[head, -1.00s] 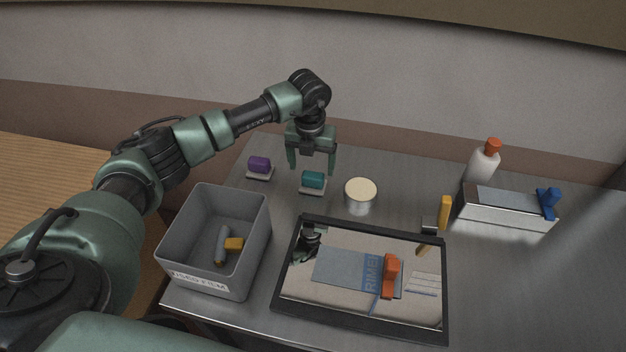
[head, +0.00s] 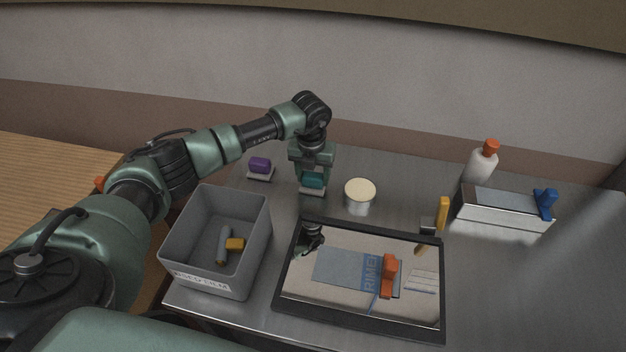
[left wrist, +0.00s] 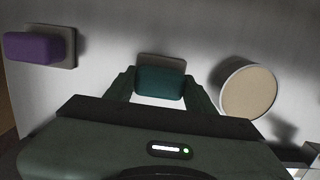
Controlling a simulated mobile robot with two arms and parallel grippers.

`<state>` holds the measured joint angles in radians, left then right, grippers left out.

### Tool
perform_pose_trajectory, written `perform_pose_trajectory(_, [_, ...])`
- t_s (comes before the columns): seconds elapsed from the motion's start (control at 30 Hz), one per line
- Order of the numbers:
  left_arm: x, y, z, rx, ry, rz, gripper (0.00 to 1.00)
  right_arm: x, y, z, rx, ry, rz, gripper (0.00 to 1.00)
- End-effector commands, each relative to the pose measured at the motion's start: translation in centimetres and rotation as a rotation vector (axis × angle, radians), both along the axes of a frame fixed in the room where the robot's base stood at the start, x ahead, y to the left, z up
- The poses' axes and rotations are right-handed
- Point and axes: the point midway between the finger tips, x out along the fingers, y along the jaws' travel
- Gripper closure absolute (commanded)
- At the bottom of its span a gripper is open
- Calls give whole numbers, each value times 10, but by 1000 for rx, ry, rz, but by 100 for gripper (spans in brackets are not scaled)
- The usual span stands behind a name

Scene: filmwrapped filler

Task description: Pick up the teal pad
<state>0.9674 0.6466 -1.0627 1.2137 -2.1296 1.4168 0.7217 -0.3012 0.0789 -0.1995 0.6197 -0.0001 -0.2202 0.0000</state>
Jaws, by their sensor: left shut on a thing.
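The teal pad (head: 312,180) sits on a small light grey base on the metal table, left of a round cream-topped tin. My left gripper (head: 312,177) reaches down over it and is shut on it, a finger on either side. The left wrist view shows the teal pad (left wrist: 160,83) between the two fingers (left wrist: 159,88), with its grey base (left wrist: 161,60) behind it. I cannot tell whether the pad still touches its base. My right gripper is not in view.
A purple pad (head: 260,165) on its base stands to the left, and the tin (head: 359,196) close on the right. A grey bin (head: 258,238) and a black-framed tray (head: 292,302) are in front. A bottle (head: 481,166) and a metal box (head: 506,218) stand at right.

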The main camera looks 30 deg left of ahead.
Motion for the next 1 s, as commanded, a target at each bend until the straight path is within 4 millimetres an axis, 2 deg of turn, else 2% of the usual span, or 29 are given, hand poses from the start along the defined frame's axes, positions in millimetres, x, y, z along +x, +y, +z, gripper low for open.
perform_pose_trajectory(0.17, [1, 0, 5, -1, -1, 1, 87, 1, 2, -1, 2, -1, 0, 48])
perform_pose_trajectory(0.37, [1, 1, 29, 0, -5, 0, 87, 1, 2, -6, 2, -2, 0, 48])
perform_pose_trajectory(0.47, [2, 0, 52, 0, -6, 0, 87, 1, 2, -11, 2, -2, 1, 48])
perform_pose_trajectory(0.8, [1, 0, 148, 0, -6, -1, 87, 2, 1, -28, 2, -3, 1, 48])
perform_pose_trajectory(1.0, [1, 0, 185, -1, -3, 0, 87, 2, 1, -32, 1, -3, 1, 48])
